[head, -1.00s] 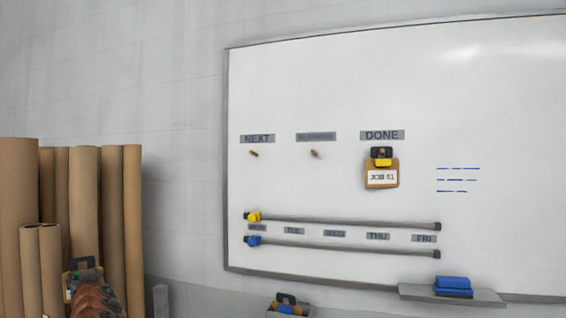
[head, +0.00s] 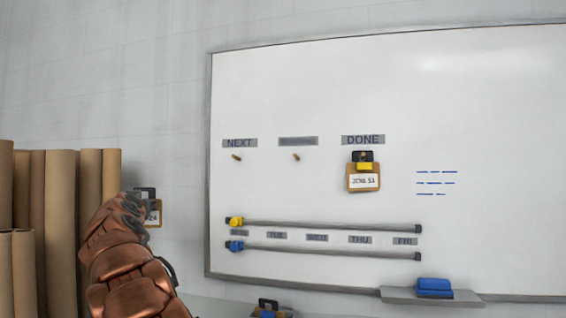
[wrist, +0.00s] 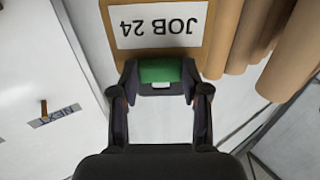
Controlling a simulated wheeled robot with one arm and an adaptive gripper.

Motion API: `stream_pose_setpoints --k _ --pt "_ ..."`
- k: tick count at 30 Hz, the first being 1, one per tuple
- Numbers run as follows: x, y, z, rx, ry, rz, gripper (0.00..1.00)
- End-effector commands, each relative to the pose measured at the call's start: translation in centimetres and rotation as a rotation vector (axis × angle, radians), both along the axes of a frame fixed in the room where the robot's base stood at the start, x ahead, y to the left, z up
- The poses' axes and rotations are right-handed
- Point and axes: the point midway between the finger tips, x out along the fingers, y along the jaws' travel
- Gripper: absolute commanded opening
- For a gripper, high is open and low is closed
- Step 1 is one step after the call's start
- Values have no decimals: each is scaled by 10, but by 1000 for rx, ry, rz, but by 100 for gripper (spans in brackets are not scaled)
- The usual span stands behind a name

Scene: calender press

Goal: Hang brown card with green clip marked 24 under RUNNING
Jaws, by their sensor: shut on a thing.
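My gripper (wrist: 160,82) is shut on the green clip (wrist: 160,73) of a brown card (wrist: 212,50) in the wrist view. The card's white label reads JOB 24 and appears upside down there. In the head view the card (head: 155,222) is partly hidden behind my arm, left of the whiteboard. The RUNNING label (head: 298,141) is blurred, between NEXT (head: 239,143) and DONE (head: 363,140). An empty peg (head: 296,157) sticks out below it. Another empty peg (head: 237,157) is under NEXT. A brown card with a yellow clip (head: 363,178) hangs under DONE.
Brown cardboard rolls (head: 60,200) stand at the left beside my arm. Two grey rails (head: 330,227) with yellow and blue pieces cross the lower whiteboard (head: 480,110). A tray (head: 400,295) holds a blue eraser (head: 435,287).

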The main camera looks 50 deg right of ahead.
Motion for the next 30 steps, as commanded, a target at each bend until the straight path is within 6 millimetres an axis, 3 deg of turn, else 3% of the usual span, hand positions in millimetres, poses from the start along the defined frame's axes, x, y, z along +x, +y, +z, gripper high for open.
stream_pose_setpoints --k 7,12,18,30 --pt "-71 -74 58 3 -7 -222 20" --pt "-122 -114 82 3 -3 -355 20" --pt "-162 -140 98 0 -2 -453 20" --pt "-217 -169 113 1 0 -572 20"
